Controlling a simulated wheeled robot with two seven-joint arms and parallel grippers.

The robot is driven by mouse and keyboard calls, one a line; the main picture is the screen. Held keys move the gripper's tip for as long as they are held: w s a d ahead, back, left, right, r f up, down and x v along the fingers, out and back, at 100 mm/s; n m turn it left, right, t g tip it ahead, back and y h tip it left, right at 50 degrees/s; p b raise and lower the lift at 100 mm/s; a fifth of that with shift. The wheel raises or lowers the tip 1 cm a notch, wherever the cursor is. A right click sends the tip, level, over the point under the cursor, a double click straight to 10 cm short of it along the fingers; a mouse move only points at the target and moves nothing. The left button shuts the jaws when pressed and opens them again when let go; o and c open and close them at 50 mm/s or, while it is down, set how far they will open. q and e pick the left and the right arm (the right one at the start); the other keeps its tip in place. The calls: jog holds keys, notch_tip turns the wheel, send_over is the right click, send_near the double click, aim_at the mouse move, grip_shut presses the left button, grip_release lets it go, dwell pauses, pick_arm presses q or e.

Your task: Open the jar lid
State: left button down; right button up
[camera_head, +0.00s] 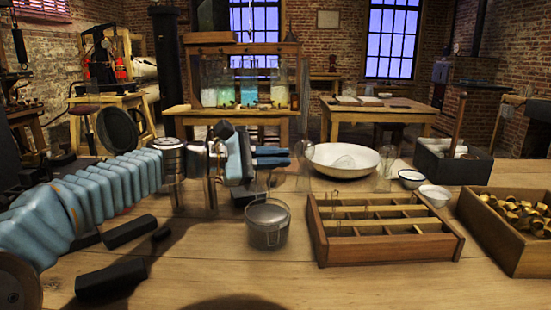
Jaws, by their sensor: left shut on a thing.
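A small grey jar (267,235) stands upright on the wooden table, near the middle of the view. It has a round lid (267,210) on top and a wire clasp at its front. My left arm comes in from the left, and my left gripper (258,188) is just behind the jar's top, with its dark fingers reaching down to the rim. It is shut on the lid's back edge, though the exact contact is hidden. The lid looks seated on the jar. My right gripper is not in view.
A wooden divided tray (330,249) stands right of the jar, with a box of brass parts (490,233) beyond. A white basin (344,160), glass vessels and small bowls (435,195) stand behind. Dark blocks (112,281) lie left. The table's front middle is clear.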

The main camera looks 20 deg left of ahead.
pick_arm(q)
jog(key=shift+r, duration=0.1)
dwell(0.3)
jog(key=c, duration=1.3)
grip_release()
jog(key=shift+w+p+v, duration=0.15)
jog(key=shift+p+v, duration=0.1)
jog(key=shift+v, duration=3.7)
jog(key=shift+w+p+v, duration=0.1)
jog(key=shift+p+v, duration=0.1)
jog(key=shift+v, duration=3.75)
jog(key=shift+a+r, duration=0.2)
jog(key=v, duration=1.3)
jog(key=shift+s+a+f, duration=0.1)
jog(key=shift+s+a, duration=0.2)
